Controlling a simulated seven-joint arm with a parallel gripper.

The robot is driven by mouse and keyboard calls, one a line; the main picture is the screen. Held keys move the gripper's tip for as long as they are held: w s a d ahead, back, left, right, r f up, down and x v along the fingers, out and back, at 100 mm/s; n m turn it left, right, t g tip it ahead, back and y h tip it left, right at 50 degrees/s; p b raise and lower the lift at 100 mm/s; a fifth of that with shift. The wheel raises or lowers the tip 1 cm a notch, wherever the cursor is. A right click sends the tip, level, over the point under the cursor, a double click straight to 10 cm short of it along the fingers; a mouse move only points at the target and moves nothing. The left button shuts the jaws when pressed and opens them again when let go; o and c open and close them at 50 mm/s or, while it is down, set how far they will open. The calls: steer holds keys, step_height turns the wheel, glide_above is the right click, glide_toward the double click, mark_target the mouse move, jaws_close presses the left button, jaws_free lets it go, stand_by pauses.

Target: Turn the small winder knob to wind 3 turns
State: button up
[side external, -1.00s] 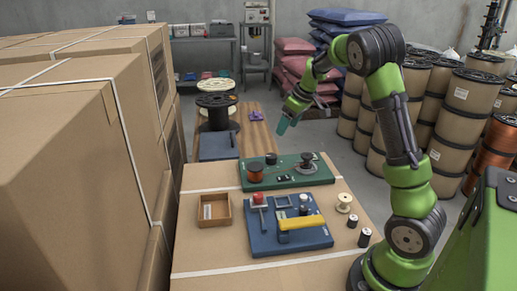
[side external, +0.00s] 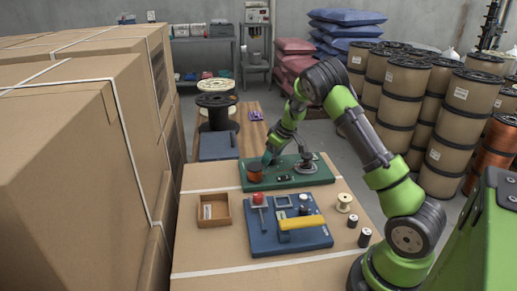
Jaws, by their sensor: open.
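A green winder board (side external: 322,176) lies at the far end of the carton top. It carries a copper-wound spool (side external: 255,171) at its left and a grey disc with a black knob (side external: 306,160) at its right. My gripper (side external: 267,160) points down at the back left of the board, just behind and right of the copper spool. It is open, but its fingers are small and partly hard to make out. It covers the spot of a small dark knob-like part, so I cannot tell whether it touches or surrounds that part.
A blue board (side external: 262,243) with a yellow-handled lever (side external: 302,222) lies in front. A wooden tray (side external: 201,222) stands left of it. A cream spool (side external: 344,202) and small black spools (side external: 364,237) stand at the right. Tall cartons (side external: 70,170) wall the left side.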

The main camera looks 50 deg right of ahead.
steer(key=c, duration=1.1)
steer(key=shift+o, duration=0.2)
steer(key=shift+m, duration=0.3)
